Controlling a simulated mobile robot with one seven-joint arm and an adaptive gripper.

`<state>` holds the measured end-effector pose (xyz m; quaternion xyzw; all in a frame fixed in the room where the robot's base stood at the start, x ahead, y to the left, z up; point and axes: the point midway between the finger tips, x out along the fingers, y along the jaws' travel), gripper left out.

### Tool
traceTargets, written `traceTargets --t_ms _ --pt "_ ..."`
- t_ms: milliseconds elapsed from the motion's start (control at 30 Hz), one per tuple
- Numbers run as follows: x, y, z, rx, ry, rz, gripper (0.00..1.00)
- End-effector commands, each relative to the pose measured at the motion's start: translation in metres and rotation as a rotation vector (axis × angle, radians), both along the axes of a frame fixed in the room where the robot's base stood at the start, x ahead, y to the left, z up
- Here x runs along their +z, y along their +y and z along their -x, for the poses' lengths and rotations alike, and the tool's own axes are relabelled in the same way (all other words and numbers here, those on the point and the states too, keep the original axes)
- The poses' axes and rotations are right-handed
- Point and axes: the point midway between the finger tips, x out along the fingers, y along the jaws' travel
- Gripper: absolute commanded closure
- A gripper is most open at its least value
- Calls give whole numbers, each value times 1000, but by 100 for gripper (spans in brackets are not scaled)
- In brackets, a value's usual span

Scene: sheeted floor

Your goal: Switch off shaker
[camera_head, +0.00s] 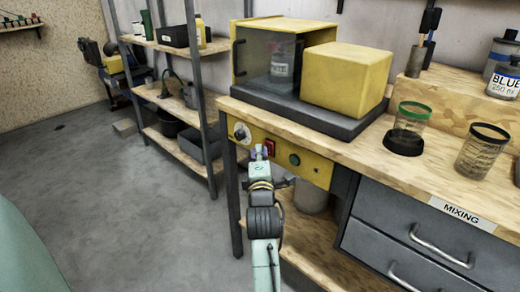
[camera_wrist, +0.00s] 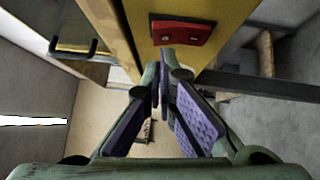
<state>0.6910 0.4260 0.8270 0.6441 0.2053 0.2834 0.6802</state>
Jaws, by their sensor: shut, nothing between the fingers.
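The shaker (camera_head: 345,78) is a yellow machine with a dark see-through door, standing on a dark base on the workbench. A labelled container (camera_head: 283,58) shows behind the door. On the yellow front panel (camera_head: 318,172) below are a white dial (camera_head: 241,132), a red rocker switch (camera_head: 270,147) and a green button (camera_head: 294,159). My gripper (camera_head: 259,153) is in front of the panel, close to the red switch. In the wrist view the red switch (camera_wrist: 181,30) lies just beyond my shut, empty fingertips (camera_wrist: 166,62). I cannot tell whether they touch it.
The wooden bench top (camera_head: 325,148) holds a green-rimmed jar (camera_head: 412,118) and a black-rimmed jar (camera_head: 481,152) on the right. Grey drawers (camera_head: 415,235) sit below. A wooden shelf rack (camera_head: 175,97) stands left. The grey floor (camera_head: 95,190) is open.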

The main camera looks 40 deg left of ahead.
Motion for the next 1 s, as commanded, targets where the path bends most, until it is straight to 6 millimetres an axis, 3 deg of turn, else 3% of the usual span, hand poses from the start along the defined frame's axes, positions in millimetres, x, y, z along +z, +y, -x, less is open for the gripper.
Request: traceTargets --t_ms 400,633,700,1000 --pt "0 -1 -5 0 1 -1 100" --pt "12 -2 -13 -1 75 -5 100" --pt "3 -1 -11 1 76 -6 100" --pt "5 0 -11 1 75 -6 100"
